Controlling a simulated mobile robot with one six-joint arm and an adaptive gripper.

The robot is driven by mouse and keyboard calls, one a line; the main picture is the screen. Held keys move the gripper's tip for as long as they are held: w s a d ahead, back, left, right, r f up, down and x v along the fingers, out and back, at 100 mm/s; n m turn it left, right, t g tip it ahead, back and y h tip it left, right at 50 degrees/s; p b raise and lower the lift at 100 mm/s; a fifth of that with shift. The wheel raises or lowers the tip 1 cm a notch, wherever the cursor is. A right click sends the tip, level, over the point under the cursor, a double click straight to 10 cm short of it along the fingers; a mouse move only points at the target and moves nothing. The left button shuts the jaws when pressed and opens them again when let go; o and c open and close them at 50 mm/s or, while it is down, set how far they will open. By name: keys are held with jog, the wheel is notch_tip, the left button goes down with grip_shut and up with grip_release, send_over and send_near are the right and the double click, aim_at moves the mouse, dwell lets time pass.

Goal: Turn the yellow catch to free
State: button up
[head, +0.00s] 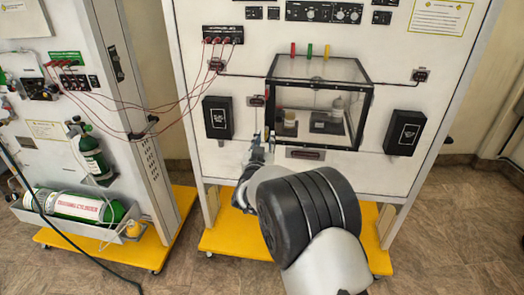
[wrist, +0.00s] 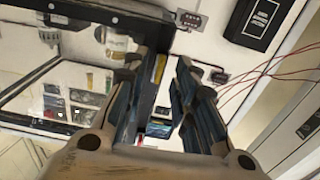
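Three small upright levers, red, green and yellow, stand along the top edge of a clear black-framed box (head: 350,75) in the head view. The yellow one (head: 326,52) is rightmost and looks like the yellow catch. My gripper (head: 262,143) is in front of the box's lower left corner, below and left of that lever. In the wrist view, my gripper (wrist: 168,62) has its fingers apart with a gap between them. A small yellow piece (wrist: 160,68) shows beside the left finger; I cannot tell whether it is the catch or whether it is touched.
Black boxes flank the clear box at left (head: 217,117) and right (head: 405,132). Red cables (head: 130,105) hang across from the neighbouring panel at left. A green and white cylinder (head: 75,207) lies on that panel's tray. The panels stand on yellow wheeled bases (head: 225,240).

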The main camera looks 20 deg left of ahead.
jog(key=v, duration=1.1)
jog(key=s+d+r+g, duration=0.25)
jog(key=d+r, duration=0.25)
jog(key=d, duration=0.4)
jog(key=s+d+r+g, duration=0.2)
jog(key=d+r+g, duration=0.15)
jog(key=d, duration=0.55)
jog(key=s+d+f+m+g+h, duration=0.1)
jog(key=s+d+f+g+h, duration=0.1)
jog(key=s+d, duration=0.9)
jog(key=s+d+f+m+g+h, duration=0.1)
jog(key=s+d+g, duration=0.3)
jog(key=s+d, duration=0.6)
jog(key=s+h, duration=0.1)
jog(key=s, duration=0.7)
jog(key=shift+d+f+m+g, duration=0.35)
jog(key=shift+f+m+g, duration=0.05)
jog(key=shift+o, duration=0.5)
jog(key=shift+w, duration=0.15)
